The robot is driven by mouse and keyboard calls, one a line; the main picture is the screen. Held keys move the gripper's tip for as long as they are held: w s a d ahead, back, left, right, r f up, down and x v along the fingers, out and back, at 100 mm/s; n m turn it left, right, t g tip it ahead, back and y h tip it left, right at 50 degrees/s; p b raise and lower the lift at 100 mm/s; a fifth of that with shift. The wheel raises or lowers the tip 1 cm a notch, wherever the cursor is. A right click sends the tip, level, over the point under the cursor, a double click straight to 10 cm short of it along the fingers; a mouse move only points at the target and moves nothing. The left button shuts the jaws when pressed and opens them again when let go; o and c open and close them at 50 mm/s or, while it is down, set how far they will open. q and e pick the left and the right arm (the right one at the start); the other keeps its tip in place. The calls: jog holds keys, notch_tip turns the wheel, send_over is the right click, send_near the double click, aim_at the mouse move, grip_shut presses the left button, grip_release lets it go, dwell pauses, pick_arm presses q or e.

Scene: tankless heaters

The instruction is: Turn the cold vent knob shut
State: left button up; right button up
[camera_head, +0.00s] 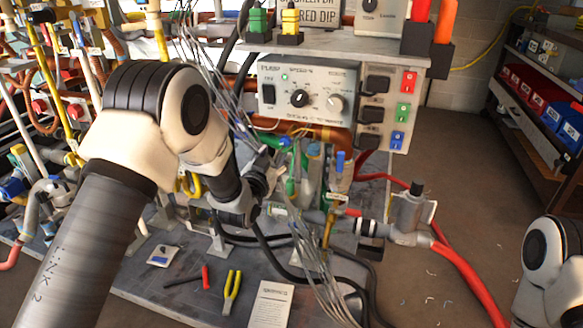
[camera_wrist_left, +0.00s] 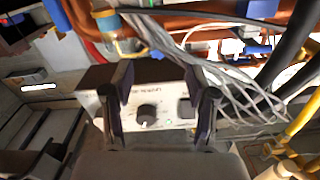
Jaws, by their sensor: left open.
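I cannot tell which fitting is the cold vent knob. A blue handle (camera_head: 341,161) stands upright on the pipework right of my left gripper, and green handles (camera_head: 277,142) sit close by the gripper. My left gripper (camera_head: 266,168) is in front of the pipework below the pump control box, partly hidden by its own wrist. In the left wrist view its two dark fingers (camera_wrist_left: 160,82) are spread with nothing held between them. The pump control box (camera_wrist_left: 150,95) with a black dial (camera_wrist_left: 147,112) shows behind them. My right gripper is out of view.
The pump control box (camera_head: 307,92) and loose grey wires (camera_head: 208,75) crowd the space above the gripper. Pliers (camera_head: 232,290), a paper sheet (camera_head: 271,304) and black cables lie on the bench. A red hose (camera_head: 462,275) runs off the right side. Shelves (camera_head: 535,110) stand far right.

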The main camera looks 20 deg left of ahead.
aim_at(284, 143)
pick_arm(q)
jog(key=w, duration=0.2)
jog(key=w+b, duration=0.1)
jog(key=w, duration=0.4)
jog(key=shift+w+d+r, duration=0.1)
jog(key=shift+w+d, duration=0.15)
jog(key=shift+w, duration=0.15)
grip_shut()
